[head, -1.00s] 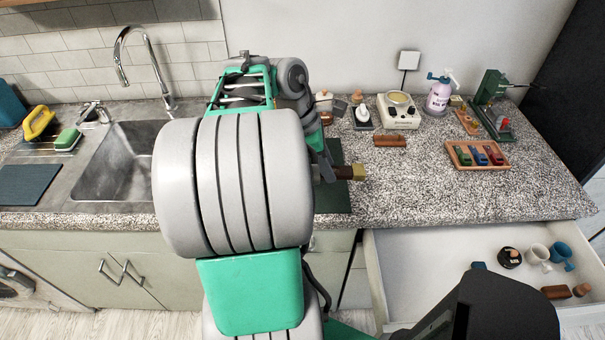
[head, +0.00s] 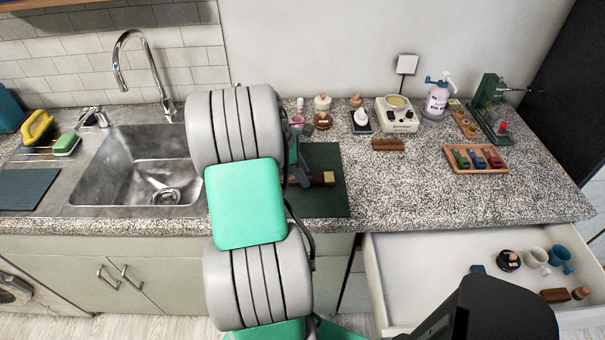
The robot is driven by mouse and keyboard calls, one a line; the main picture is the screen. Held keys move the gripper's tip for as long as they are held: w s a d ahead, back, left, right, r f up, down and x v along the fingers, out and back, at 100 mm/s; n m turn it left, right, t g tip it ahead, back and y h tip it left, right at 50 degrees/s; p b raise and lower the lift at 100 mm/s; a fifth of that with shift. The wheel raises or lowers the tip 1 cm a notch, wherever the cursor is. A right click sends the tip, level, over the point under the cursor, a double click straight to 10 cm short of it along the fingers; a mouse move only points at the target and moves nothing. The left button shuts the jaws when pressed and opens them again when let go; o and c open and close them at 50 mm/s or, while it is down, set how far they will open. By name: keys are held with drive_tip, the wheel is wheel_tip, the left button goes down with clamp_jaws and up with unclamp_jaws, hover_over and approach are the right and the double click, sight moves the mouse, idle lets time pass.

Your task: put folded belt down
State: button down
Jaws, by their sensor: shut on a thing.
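The folded belt (head: 316,180) is a small brown strip with a brass-coloured end pointing right. It is over the dark green mat (head: 325,205) on the granite counter. My gripper (head: 298,176) is at the belt's left end, shut on it and mostly hidden behind my arm. I cannot tell whether the belt touches the mat.
A sink (head: 135,170) is on the left. Small bottles and jars (head: 322,119) stand behind the mat. A brown block (head: 388,144), a white device (head: 397,115) and a wooden tray (head: 475,170) are to the right. An open drawer (head: 440,270) with mugs juts out below.

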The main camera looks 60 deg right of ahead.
drive_tip(key=shift+f, duration=0.1)
drive_tip(key=c, duration=1)
unclamp_jaws()
drive_tip(key=p+v, duration=0.2)
drive_tip(key=v, duration=1)
drive_tip(key=w+a+r+t+h, duration=0.1)
drive_tip(key=w+a+r+t, duration=0.15)
drive_tip(key=w+a, duration=0.35)
drive_tip(key=w+a+r+m+t, duration=0.1)
drive_tip(key=w+a, duration=0.2)
drive_tip(key=a, duration=0.4)
drive_tip(key=w+a+r+m+t, duration=0.1)
drive_tip(key=w+a+t, duration=0.15)
drive_tip(key=a, duration=0.55)
drive_tip(key=a+m+y, duration=0.1)
drive_tip(key=a, duration=0.6)
drive_tip(key=s+a+f+m+t+y, duration=0.1)
drive_tip(key=a, duration=0.5)
drive_tip(key=s+a+f+m+t+y, duration=0.1)
drive_tip(key=a, duration=0.6)
drive_tip(key=shift+s+a+f, duration=0.15)
drive_tip(key=shift+s+a, duration=0.05)
drive_tip(key=shift+a, duration=0.2)
